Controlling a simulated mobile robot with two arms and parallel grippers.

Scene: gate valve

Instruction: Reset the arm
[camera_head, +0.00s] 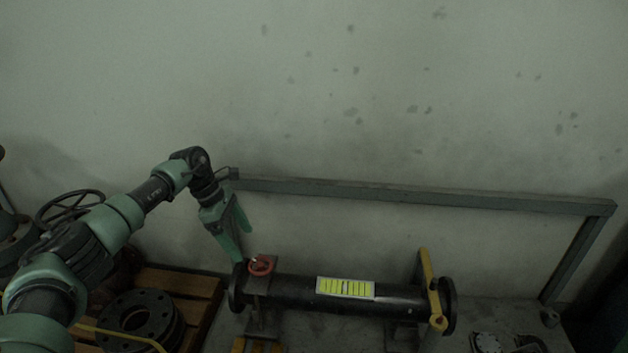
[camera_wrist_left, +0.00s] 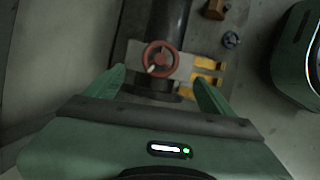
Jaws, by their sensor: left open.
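My left arm comes in from the left in the head view. Its green left gripper (camera_head: 244,247) points down, open and empty, above the left end of a dark pipe (camera_head: 300,291). A small red handwheel (camera_head: 262,265) sits on that end of the pipe, just below and to the right of the fingers. In the left wrist view the red handwheel (camera_wrist_left: 160,59) shows between and beyond the two open fingers (camera_wrist_left: 160,78), apart from them. A yellow lever (camera_head: 428,275) stands at the pipe's right end. My right gripper is not in view.
A grey rail frame (camera_head: 400,194) runs along the wall behind the pipe. A wooden pallet (camera_head: 180,283) with dark flanges (camera_head: 139,316) lies at the lower left, near a larger dark handwheel (camera_head: 70,207). A yellow-green label (camera_head: 345,288) is on the pipe. The space above the rail is clear.

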